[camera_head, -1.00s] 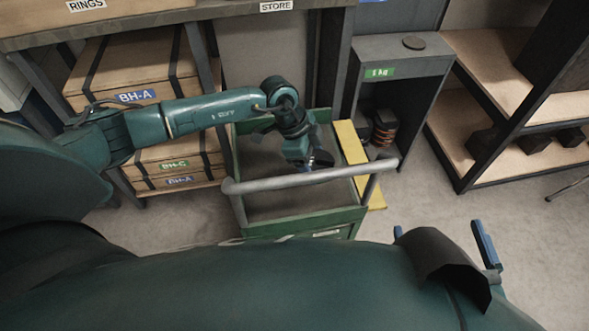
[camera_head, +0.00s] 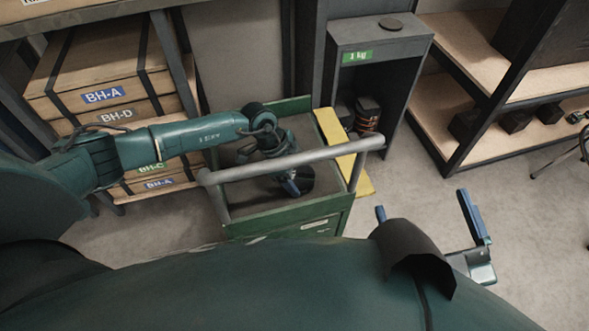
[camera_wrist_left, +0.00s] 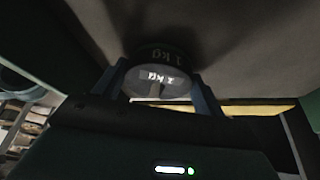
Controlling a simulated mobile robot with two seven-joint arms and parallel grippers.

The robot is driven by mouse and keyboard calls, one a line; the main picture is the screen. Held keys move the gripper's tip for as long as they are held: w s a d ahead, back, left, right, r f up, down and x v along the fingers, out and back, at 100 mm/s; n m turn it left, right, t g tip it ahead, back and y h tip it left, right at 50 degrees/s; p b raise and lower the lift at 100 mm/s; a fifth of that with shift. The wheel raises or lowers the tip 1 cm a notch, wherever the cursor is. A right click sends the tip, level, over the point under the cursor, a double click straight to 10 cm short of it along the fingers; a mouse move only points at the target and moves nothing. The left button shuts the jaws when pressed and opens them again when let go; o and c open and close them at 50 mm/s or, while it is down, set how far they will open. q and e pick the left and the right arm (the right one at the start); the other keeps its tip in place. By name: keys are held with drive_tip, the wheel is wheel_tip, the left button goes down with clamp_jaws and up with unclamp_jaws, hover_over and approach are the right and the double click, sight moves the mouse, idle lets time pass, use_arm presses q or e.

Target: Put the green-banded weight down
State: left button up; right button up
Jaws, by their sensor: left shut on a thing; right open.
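My left gripper (camera_head: 288,187) is over the green cart (camera_head: 283,231), behind its grey handle bar (camera_head: 290,160). It is shut on a dark round weight (camera_head: 305,178). In the left wrist view, the weight (camera_wrist_left: 160,58) sits between the two blue-grey fingers and shows "1 kg" lettering. I see no green band on it from these angles. A grey surface with a shadow shows beyond it; I cannot tell whether the weight touches it. My right gripper (camera_head: 421,204) is open and empty at the lower right, apart from everything.
A yellow board (camera_head: 341,150) lies along the cart's right side. Strapped crates (camera_head: 100,70) stand left; shelves (camera_head: 480,62) stand right.

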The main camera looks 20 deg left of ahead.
use_arm(q)
drive_tip(key=shift+w+r, duration=0.1)
drive_tip(key=shift+r, duration=0.05)
drive_tip(key=o, duration=1.8)
drive_tip(key=shift+f, duration=0.2)
drive_tip(key=shift+c, duration=0.2)
drive_tip(key=shift+r, duration=0.1)
drive_tip(key=shift+a+r, duration=0.1)
drive_tip(key=shift+r, duration=0.25)
drive_tip(key=p+v, duration=0.5)
drive_tip(key=v, duration=0.6)
drive_tip(key=shift+r, duration=0.2)
use_arm(e)
drive_tip(key=shift+d+f+m+g+h, duration=0.1)
drive_tip(key=shift+d+m+g+h, duration=0.7)
drive_tip(key=shift+g+h, duration=0.4)
